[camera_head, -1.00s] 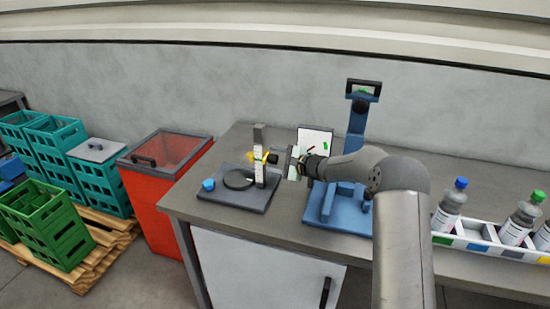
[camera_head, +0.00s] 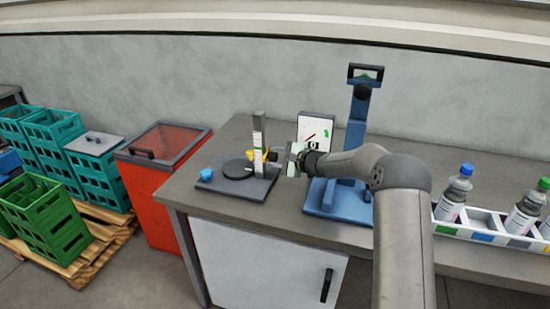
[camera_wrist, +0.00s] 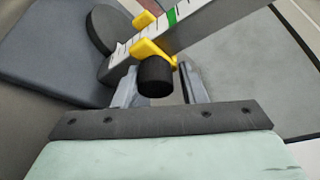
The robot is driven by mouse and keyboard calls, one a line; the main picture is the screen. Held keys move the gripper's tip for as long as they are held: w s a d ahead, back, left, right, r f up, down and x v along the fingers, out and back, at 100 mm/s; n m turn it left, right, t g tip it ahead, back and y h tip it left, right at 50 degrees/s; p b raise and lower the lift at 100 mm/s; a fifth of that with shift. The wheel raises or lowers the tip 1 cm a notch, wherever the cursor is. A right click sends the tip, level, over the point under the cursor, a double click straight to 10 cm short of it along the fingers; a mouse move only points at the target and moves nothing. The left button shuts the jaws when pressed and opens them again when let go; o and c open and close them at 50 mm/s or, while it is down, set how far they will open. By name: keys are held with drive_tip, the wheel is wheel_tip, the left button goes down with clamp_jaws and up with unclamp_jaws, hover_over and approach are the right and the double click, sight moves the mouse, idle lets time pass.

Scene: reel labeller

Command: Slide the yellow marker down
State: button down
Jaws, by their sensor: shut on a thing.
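The yellow marker (camera_wrist: 150,48) sits around the white scale post (camera_head: 258,146), low on it; the marker also shows in the head view (camera_head: 266,153). A black knob (camera_wrist: 155,76) sticks out from the marker towards me. My gripper (camera_wrist: 158,88) is shut on this knob, one finger on each side. In the head view my gripper (camera_head: 280,157) reaches the post from the right. A green band (camera_wrist: 171,16) on the scale shows just beside the marker, on the side away from the post's near end in the wrist view. The scale's finer lines are too small to read.
The post stands on a dark base plate (camera_head: 262,188) with a round black disc (camera_head: 238,169) and a blue cap-like thing (camera_head: 206,174). A white panel (camera_head: 316,127) and a blue stand (camera_head: 340,200) are close by. A bottle tray (camera_head: 480,236) is on the right.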

wheel_tip(320, 180, down, 5)
drive_tip(key=b, duration=0.3)
drive_tip(key=shift+s+b, duration=0.15)
drive_tip(key=shift+b, duration=0.25)
drive_tip(key=shift+s, duration=0.1)
drive_tip(key=c, duration=1.1)
unclamp_jaws()
drive_tip(key=shift+o, duration=0.2)
drive_tip(key=shift+a+r, duration=0.1)
drive_tip(key=shift+r, duration=0.05)
drive_tip(key=shift+w+b+v, duration=0.2)
drive_tip(key=shift+b+v, duration=0.3)
drive_tip(key=shift+v, duration=3.3)
